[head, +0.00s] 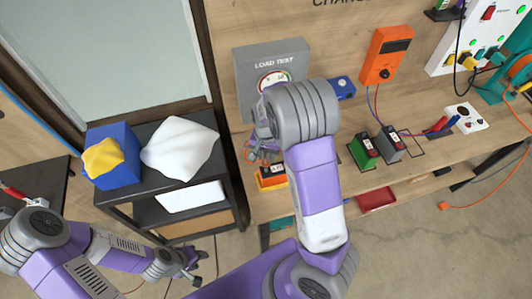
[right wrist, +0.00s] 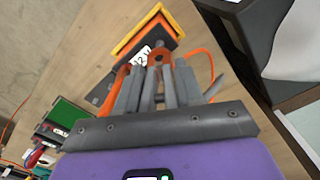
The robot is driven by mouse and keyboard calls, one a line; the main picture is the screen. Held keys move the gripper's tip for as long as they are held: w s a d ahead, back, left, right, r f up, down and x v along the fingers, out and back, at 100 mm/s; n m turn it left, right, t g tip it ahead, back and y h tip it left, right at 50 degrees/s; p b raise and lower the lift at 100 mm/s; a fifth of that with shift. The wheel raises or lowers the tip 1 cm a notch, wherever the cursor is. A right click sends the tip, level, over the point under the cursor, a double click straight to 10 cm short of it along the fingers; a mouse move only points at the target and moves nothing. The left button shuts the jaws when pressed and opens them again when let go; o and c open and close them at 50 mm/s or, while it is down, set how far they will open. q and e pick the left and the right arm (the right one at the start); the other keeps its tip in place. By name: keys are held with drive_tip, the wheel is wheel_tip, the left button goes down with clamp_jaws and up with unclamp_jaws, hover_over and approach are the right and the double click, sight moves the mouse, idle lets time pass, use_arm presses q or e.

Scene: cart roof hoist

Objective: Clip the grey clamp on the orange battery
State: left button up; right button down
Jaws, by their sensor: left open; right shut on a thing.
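The orange battery (head: 271,181) stands on the wooden bench below the load tester, partly hidden by my right gripper. In the right wrist view the orange battery (right wrist: 150,36) lies just beyond the fingertips, with a dark top and a white label. My right gripper (head: 262,150) is shut on the grey clamp (right wrist: 168,88), whose grey prongs show between the fingers, with orange cable beside it. I cannot tell whether the clamp touches the battery. My left gripper (head: 188,270) is open and empty, low over the floor, away from the bench.
The load tester (head: 262,62) stands behind my right gripper. A green battery (head: 363,153) and a grey battery (head: 390,144) stand to the right, near an orange charger (head: 387,55). A dark shelf cart with a blue box (head: 115,170) and white cloth (head: 180,147) stands left.

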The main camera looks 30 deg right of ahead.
sight(266, 162)
drive_tip(key=shift+f+b, duration=0.45)
drive_tip(key=shift+f, duration=0.5)
drive_tip(key=shift+p, duration=0.35)
idle(1.0)
drive_tip(key=shift+f+b, duration=1.2)
drive_tip(key=shift+f, duration=0.45)
drive_tip(key=c, duration=0.6)
unclamp_jaws()
drive_tip(key=shift+c, duration=0.2)
drive_tip(key=shift+r, duration=0.15)
wheel_tip(266, 162, up, 7)
drive_tip(key=shift+r+p, duration=0.2)
drive_tip(key=shift+p, duration=0.2)
drive_tip(key=shift+f, duration=0.1)
